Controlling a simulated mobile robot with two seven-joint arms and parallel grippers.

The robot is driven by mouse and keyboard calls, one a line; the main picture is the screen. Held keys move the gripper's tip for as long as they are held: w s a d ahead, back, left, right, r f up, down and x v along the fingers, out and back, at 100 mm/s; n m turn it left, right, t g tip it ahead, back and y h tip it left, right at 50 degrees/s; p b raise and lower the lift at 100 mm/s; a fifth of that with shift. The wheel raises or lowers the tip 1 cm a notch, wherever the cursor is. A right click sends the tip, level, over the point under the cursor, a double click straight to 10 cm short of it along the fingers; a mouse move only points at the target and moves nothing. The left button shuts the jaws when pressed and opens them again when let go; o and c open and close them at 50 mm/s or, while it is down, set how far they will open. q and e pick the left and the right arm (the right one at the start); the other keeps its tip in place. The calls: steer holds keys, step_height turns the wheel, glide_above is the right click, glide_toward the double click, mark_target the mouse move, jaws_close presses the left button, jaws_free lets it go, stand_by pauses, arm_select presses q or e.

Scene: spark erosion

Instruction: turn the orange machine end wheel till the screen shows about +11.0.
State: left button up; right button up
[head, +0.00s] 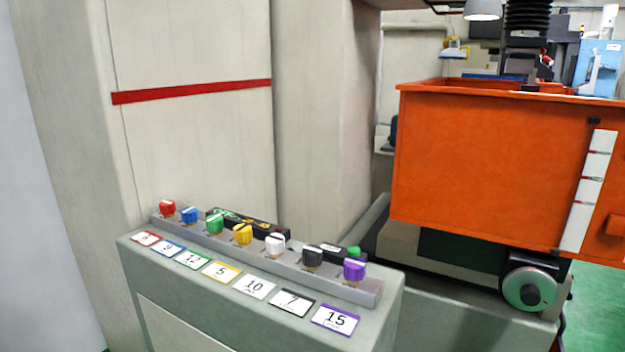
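The orange machine's tank (490,165) fills the right of the head view. Below its right part is a round hand wheel (522,290) with a pale green-grey rim and a dark hub, mounted on the end of the machine's base. Nothing touches the wheel. No readable screen showing a number like +11.0 is in view. Neither of my grippers is in view.
A grey console (260,290) stands in front at lower left, with several coloured knobs (242,234) and numbered cards (221,271). A beige cabinet (200,130) with a red stripe rises behind it. Green floor (597,300) shows at far right.

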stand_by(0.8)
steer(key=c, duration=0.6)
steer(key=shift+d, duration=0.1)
